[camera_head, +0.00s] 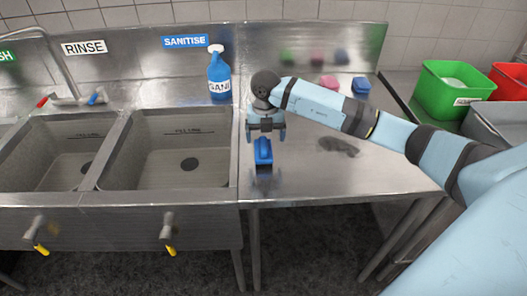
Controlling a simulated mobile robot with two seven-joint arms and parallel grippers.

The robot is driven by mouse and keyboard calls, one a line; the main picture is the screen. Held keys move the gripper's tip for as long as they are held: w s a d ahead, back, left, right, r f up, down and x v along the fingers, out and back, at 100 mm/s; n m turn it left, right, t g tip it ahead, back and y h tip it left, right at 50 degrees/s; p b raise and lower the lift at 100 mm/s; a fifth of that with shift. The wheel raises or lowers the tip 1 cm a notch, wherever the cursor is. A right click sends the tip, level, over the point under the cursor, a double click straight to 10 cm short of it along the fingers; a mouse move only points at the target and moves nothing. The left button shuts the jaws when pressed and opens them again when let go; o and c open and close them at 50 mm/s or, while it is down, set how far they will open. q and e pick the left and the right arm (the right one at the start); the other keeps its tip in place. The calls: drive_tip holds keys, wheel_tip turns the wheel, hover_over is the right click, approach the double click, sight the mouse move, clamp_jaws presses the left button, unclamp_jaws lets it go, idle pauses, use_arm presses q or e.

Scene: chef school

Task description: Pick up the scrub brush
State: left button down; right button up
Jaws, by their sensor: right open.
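A blue object (263,150), which looks like the scrub brush, lies on the steel drainboard just right of the right-hand sink. Its bristles cannot be made out. My right gripper (265,137) is open above and just behind it, pointing down, with its two fingers apart. I see nothing between the fingers, and I cannot tell whether they touch the blue object. My right arm reaches in from the right edge across the drainboard. My left gripper is not in view.
Pink (328,82) and blue (361,86) items lie at the back. Two sink basins (185,170) are on the left. A green bin (440,95) and a red bin (508,82) stand at right.

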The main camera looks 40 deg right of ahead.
sight(264, 144)
drive_tip(key=shift+w+a+f+p, duration=0.1)
drive_tip(key=shift+a+f+p, duration=0.1)
drive_tip(key=shift+f, duration=1.35)
drive_tip(key=shift+a+f+p, duration=0.1)
drive_tip(key=shift+f+p, duration=0.1)
drive_tip(key=shift+f, duration=1.35)
drive_tip(key=c, duration=1)
